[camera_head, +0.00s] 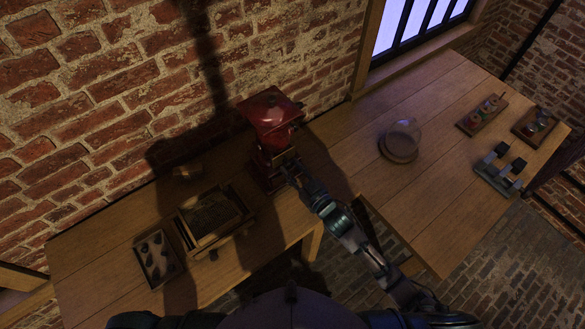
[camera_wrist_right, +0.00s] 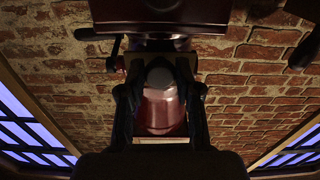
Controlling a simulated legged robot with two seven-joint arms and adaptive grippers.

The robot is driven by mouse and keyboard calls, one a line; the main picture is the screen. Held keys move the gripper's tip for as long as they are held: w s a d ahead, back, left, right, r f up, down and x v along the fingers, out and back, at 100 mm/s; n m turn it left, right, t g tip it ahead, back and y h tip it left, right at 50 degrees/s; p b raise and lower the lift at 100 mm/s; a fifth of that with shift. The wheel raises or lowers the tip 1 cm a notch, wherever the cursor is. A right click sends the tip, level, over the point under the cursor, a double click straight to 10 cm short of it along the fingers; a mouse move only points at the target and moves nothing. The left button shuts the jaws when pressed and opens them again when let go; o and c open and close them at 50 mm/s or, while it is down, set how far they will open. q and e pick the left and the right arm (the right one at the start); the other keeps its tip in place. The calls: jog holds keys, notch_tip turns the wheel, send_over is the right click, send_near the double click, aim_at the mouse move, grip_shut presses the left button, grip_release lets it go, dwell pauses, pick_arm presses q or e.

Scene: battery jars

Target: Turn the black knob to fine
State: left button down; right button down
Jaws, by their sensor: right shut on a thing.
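A red machine (camera_head: 268,110) with a wide flared top stands on the wooden table against the brick wall. My right gripper (camera_head: 288,168) is at its front, low on the body. In the wrist view the two dark fingers of my right gripper (camera_wrist_right: 160,88) are on either side of a rounded dark grey knob (camera_wrist_right: 160,77) and are shut on it. The red body (camera_wrist_right: 160,112) shows behind and below the knob. A small dark lever (camera_wrist_right: 115,50) sticks out at the left. Any fine marking is too dark to read. My left gripper is not in view.
A wooden tray (camera_head: 246,226) and a smaller box with dark pieces (camera_head: 137,250) are at the left on the table (camera_head: 90,262).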

jog(key=n+p, duration=0.2)
jog(key=n, duration=0.1)
jog(key=shift+r, duration=0.15)
jog(key=n+p, duration=0.1)
jog(key=n, duration=0.1)
jog(key=shift+w+n, duration=0.1)
jog(key=shift+n, duration=0.2)
jog(key=n+p, duration=0.1)
jog(key=n, duration=0.3)
jog(key=shift+p, duration=0.4)
jog(key=shift+n, duration=0.8)
jog(key=shift+f, duration=0.2)
jog(key=c, duration=0.8)
grip_release()
